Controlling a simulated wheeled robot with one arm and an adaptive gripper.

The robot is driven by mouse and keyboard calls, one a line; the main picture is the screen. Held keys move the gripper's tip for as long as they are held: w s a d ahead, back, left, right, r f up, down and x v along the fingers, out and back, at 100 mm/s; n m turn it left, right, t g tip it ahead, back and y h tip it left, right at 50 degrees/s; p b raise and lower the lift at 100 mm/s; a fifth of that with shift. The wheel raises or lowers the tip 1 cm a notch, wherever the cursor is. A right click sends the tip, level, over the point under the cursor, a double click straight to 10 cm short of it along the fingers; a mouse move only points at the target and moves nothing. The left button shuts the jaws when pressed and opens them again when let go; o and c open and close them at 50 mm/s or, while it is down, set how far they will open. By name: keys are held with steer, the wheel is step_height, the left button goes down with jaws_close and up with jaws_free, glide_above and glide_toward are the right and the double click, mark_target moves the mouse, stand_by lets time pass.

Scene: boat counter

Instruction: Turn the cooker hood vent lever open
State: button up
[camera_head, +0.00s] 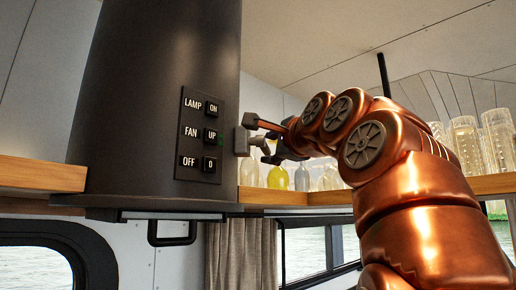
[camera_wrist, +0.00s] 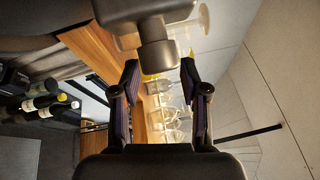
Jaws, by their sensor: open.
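The black cooker hood (camera_head: 135,120) fills the left of the head view. A dark grey vent lever fitting (camera_head: 241,140) sticks out from its right side. In the wrist view the lever (camera_wrist: 157,52) shows as a dark block with a short thick stem pointing towards me. My gripper (camera_head: 263,146) is open beside the fitting. In the wrist view my gripper (camera_wrist: 159,72) has its two fingers apart, one on each side of the stem's end. I cannot tell whether either finger touches it. My arm hides part of the area right of the lever.
A switch panel (camera_head: 201,135) with lamp, fan and off buttons is on the hood's front. A wooden shelf (camera_head: 275,197) with bottles and glasses runs behind my gripper. A black handle (camera_head: 172,238) hangs under the hood. Bottles (camera_wrist: 45,103) show at left in the wrist view.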

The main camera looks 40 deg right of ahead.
mark_target(266, 153)
steer(key=shift+p+x, duration=0.3)
steer(key=shift+x, duration=1.6)
jaws_close()
